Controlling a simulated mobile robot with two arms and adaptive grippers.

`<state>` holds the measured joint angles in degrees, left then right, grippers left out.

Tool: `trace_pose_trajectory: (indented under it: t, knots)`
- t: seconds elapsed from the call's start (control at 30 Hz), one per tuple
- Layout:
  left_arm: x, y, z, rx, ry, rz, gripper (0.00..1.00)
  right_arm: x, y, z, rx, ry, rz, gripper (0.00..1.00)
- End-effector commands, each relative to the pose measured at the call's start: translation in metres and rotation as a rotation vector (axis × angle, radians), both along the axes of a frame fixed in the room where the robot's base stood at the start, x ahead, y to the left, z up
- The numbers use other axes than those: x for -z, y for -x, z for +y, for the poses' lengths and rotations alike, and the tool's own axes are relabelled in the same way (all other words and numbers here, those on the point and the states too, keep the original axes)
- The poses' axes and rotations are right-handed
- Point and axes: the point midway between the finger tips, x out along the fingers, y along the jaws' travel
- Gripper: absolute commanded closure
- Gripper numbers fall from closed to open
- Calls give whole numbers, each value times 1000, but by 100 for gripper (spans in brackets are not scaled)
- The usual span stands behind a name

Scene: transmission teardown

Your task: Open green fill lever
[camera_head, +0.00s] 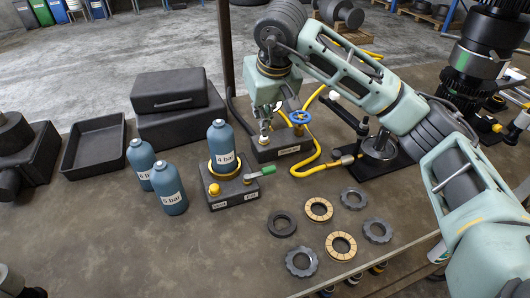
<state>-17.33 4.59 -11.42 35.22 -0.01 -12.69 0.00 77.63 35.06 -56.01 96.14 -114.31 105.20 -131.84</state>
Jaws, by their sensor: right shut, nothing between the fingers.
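The green fill lever (267,170) sticks out to the right from the front of a dark filling block (234,191). A blue bottle marked 4 bar (222,150) stands upright in the yellow ring on this block. A yellow knob (214,190) sits at the block's left front. My right gripper (265,136) is shut and empty, pointing down by the dark block with the blue handwheel, behind and apart from the lever. Its fingertips are small in view. My left gripper is not in view.
A blue handwheel (299,117) and yellow hose (318,164) are close to my right gripper. Two blue bottles, one of them here (168,188), stand left of the block. Several rings and discs, including a dark ring (282,224), lie in front. Dark cases (180,122) stand behind.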

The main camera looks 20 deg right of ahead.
Motion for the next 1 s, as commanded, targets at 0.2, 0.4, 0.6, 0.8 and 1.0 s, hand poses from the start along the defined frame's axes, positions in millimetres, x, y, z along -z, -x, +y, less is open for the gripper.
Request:
trace_pose_trajectory:
  t: [0.2,0.4,0.6,0.8,1.0]
  knots:
    - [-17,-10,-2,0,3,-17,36,32,-11,1,1,0,8,100]
    - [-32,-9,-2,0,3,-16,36,73,-25,1,1,0,7,100]
    - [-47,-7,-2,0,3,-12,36,85,-12,0,-3,1,1,100]
    - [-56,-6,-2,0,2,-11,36,87,5,0,-2,1,1,100]
    - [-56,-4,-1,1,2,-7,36,88,10,-1,-1,1,0,100]
